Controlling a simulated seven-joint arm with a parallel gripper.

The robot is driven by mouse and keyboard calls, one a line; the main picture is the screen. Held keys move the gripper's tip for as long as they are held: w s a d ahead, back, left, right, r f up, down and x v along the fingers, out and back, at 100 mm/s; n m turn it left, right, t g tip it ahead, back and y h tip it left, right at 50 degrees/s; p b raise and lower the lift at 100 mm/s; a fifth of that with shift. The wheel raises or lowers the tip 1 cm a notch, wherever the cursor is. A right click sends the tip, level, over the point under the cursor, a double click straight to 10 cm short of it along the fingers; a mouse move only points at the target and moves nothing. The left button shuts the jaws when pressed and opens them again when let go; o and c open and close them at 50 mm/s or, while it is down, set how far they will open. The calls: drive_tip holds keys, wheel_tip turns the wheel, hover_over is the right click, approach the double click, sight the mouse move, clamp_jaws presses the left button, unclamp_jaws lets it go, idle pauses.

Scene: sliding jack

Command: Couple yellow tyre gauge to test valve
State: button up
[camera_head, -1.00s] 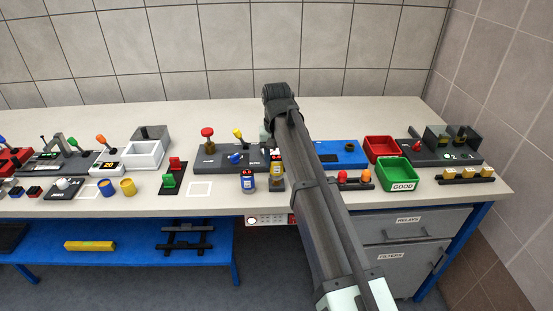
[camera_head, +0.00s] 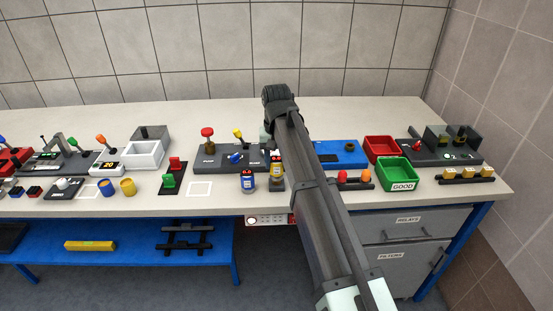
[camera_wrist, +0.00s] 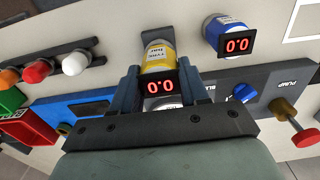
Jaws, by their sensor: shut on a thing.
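The yellow tyre gauge (camera_wrist: 158,53), with a red 0.0 display, sits between the two fingers of my gripper (camera_wrist: 158,78) in the wrist view. My gripper is shut on it. In the head view the yellow gauge (camera_head: 278,169) is upright at the front of the dark pump panel (camera_head: 210,160), partly behind my arm. A pale part (camera_wrist: 160,103) shows just below the display in the wrist view; I cannot tell whether it is the test valve. The test valve is not clearly visible in the head view. I cannot tell whether gauge and valve touch.
A blue gauge (camera_head: 248,180), also reading 0.0 in the wrist view (camera_wrist: 228,36), stands close left of the yellow one. The panel carries a red pump knob (camera_head: 207,133), a yellow lever (camera_head: 238,133) and a blue knob (camera_head: 235,158).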

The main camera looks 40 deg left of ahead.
sight(277, 160)
drive_tip(key=shift+f, duration=0.85)
drive_tip(key=o, duration=1.2)
drive_tip(key=shift+c, duration=0.2)
wheel_tip(277, 160, up, 14)
drive_tip(key=shift+f, duration=0.2)
